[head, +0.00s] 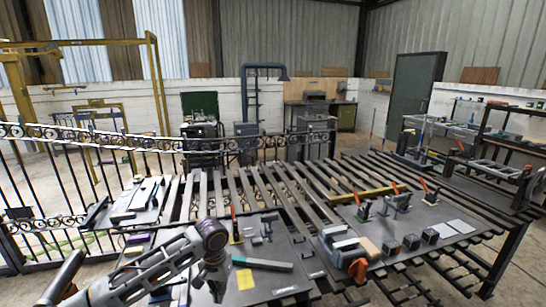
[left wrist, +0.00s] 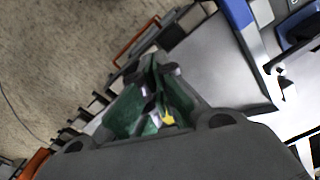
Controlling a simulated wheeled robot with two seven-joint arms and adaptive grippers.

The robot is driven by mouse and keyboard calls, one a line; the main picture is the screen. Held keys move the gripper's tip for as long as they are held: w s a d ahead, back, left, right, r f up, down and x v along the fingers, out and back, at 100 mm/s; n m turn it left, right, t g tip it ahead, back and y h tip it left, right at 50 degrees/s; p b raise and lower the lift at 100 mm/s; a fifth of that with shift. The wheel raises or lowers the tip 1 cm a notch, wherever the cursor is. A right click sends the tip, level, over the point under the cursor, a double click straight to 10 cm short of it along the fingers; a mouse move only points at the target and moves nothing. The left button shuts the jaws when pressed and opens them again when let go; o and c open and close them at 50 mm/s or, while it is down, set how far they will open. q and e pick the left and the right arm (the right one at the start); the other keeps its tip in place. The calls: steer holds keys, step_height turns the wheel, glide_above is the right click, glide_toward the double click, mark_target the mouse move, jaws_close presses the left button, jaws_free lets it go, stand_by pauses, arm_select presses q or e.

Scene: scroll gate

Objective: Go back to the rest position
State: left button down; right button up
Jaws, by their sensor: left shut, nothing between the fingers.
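My left arm comes in from the lower left in the head view. Its gripper (head: 217,287) hangs over the front left part of the work table, just left of a yellow block. In the left wrist view the gripper (left wrist: 158,68) shows its dark fingers with green inner sides, the tips together with nothing held between them. My right gripper is in neither view.
The slatted work table (head: 245,181) fills the middle, with metal plates, clamps and dark blocks (head: 411,242) on it. A black scroll gate (head: 80,165) stands behind at left.

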arm_select(q)
steer(key=shift+s+d+f+m+t+h, duration=1.2)
steer(key=shift+s+d+f, duration=1.2)
steer(key=shift+s+d, duration=2.8)
steer(key=s+a+f+n+t+y, duration=0.1)
steer(key=s+a+f+n+y, duration=0.1)
steer(key=s+a, duration=1.3)
step_height(320, 180, down, 32)
steer(key=a+g, duration=0.1)
steer(key=a, duration=0.1)
steer(key=s+a+f, duration=0.1)
steer(key=s+f, duration=0.9)
steer(key=s, duration=0.1)
steer(key=s+a+f+g, duration=0.1)
steer(key=s+a+f, duration=0.1)
steer(key=s+f, duration=0.9)
steer(key=shift+s+a, duration=0.3)
steer(key=shift+s, duration=0.2)
